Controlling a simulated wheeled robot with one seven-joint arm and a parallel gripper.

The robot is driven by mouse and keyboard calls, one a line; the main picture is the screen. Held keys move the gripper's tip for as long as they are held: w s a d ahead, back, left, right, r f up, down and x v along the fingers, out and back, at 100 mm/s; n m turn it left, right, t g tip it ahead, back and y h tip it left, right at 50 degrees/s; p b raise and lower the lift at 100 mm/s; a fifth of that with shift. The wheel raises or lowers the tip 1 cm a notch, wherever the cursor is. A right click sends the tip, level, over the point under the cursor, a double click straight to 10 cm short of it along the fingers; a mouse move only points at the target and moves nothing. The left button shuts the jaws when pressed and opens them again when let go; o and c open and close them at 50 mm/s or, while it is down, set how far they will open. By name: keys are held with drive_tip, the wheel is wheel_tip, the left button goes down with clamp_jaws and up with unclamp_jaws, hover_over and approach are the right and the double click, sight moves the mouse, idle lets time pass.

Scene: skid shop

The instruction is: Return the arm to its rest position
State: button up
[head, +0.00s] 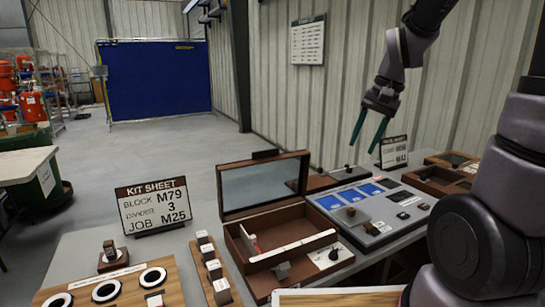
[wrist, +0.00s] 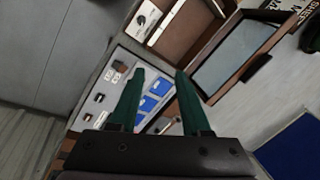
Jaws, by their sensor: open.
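My gripper (head: 370,135) hangs in the air at the upper right of the head view, above the grey panel box (head: 395,226) with blue screens. Its two green fingers are apart with nothing between them. In the wrist view the gripper (wrist: 158,85) is also open and empty, with the blue screens of the panel box (wrist: 128,70) below and beyond the fingers. My arm comes in from the right side of the head view. No finger appears to touch anything.
An open wooden case (head: 233,245) with a raised lid stands left of the panel. A kit sheet sign (head: 153,206), a wooden strip with blocks (head: 226,278) and a board with round pieces (head: 178,290) are further left. A dark tray (head: 440,183) lies right. A corrugated wall (head: 345,100) stands behind.

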drive_tip(key=s+d+r+n+t, duration=0.1)
drive_tip(key=s+r+t, duration=0.4)
drive_tip(key=s+r, duration=0.6)
drive_tip(key=shift+s+d+r+n+h, duration=0.15)
drive_tip(key=shift+s+r+n+h, duration=0.15)
drive_tip(key=shift+n, duration=0.1)
